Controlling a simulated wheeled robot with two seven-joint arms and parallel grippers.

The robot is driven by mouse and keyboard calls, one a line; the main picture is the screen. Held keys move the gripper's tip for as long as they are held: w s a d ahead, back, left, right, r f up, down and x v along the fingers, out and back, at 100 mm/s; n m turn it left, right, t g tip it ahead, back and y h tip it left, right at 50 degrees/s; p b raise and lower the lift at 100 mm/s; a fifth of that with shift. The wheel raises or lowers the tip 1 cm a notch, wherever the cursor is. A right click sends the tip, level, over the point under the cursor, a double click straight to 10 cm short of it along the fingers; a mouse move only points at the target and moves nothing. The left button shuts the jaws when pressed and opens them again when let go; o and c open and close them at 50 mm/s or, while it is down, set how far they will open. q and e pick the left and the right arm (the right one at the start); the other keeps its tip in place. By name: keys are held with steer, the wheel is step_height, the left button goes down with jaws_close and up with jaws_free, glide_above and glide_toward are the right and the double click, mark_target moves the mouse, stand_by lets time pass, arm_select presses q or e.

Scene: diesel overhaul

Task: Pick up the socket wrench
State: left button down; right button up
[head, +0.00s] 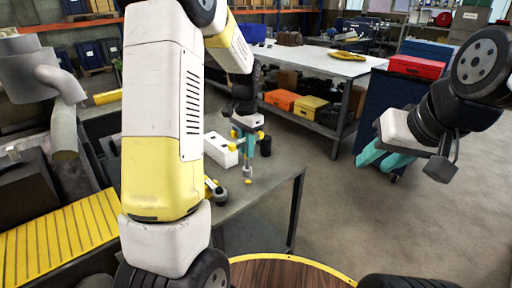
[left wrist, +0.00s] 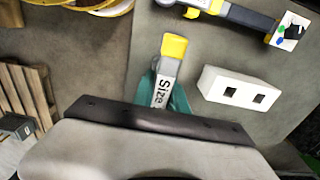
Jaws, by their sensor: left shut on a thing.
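My left gripper (head: 249,145) is shut on a slim grey tool with a yellow end, which looks like the socket wrench (head: 248,172). In the left wrist view the socket wrench (left wrist: 172,62) sticks out between the teal fingers (left wrist: 166,95), with the printed word "Size" on its pale side. In the head view it hangs roughly upright, with its yellow end down, over the grey bench. I cannot tell whether its lower end touches the bench. The rest of it is hidden by the gripper. My right gripper (head: 384,158) is open and empty, out over the floor.
A white block with two square holes (left wrist: 240,90) lies on the bench, beside the held tool. A yellow and dark tool (left wrist: 232,14) lies across the top of the left wrist view. A grey table (head: 320,62) with red and orange boxes stands behind.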

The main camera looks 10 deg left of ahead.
arm_select(q)
steer(key=s+r, duration=0.1)
steer(key=s, duration=1.4)
steer(key=shift+s+a+r, duration=0.15)
steer(key=shift+s+a, duration=0.15)
steer(key=shift+a, duration=0.15)
steer(key=c, duration=1.8)
jaws_free()
steer(key=shift+c, duration=0.2)
jaws_close()
